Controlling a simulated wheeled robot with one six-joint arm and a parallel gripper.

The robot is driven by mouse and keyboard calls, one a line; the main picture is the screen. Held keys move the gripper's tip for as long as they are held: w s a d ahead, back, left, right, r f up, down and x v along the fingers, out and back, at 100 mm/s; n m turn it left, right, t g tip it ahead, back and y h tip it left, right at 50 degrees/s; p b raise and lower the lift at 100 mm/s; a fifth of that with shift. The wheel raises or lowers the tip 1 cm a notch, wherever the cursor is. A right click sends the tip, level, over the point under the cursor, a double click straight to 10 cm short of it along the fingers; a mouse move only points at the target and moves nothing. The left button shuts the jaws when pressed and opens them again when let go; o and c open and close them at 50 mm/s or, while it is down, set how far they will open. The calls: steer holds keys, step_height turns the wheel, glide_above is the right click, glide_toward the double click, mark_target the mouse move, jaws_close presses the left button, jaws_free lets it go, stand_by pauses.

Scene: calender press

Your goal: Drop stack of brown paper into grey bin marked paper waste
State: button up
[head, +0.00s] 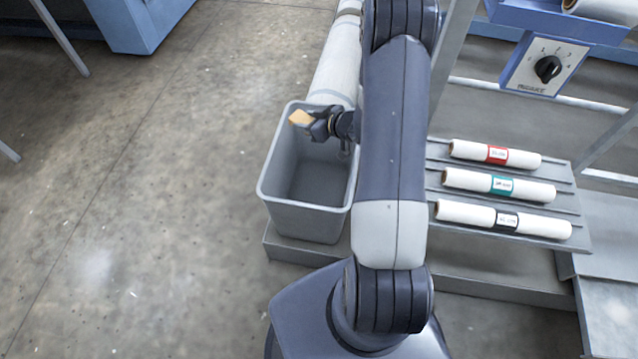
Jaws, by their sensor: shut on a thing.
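My gripper (312,124) is over the far part of the grey bin (308,222). It is shut on a small tan-brown block, the stack of brown paper (300,118). The stack sticks out to the left of the fingers, above the bin's far left rim. The bin is open at the top, and the part of its inside that I can see looks empty. My arm covers the bin's right side. No paper waste marking shows on the bin faces in view.
A long white roll (338,62) lies behind the bin. At right, a grey rack (580,225) holds three white rolls with red, green and black labels. A panel with a black dial (547,69) is above it.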

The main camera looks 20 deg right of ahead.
steer(key=d+f+b, duration=0.5)
steer(key=f+b, duration=0.2)
steer(key=shift+f+n+y, duration=0.2)
steer(key=shift+n+y, duration=0.1)
steer(key=shift+n, duration=0.1)
steer(key=o, duration=1)
steer(key=shift+o, duration=0.2)
step_height(320, 180, up, 10)
steer(key=p, duration=0.2)
steer(key=shift+p, duration=0.4)
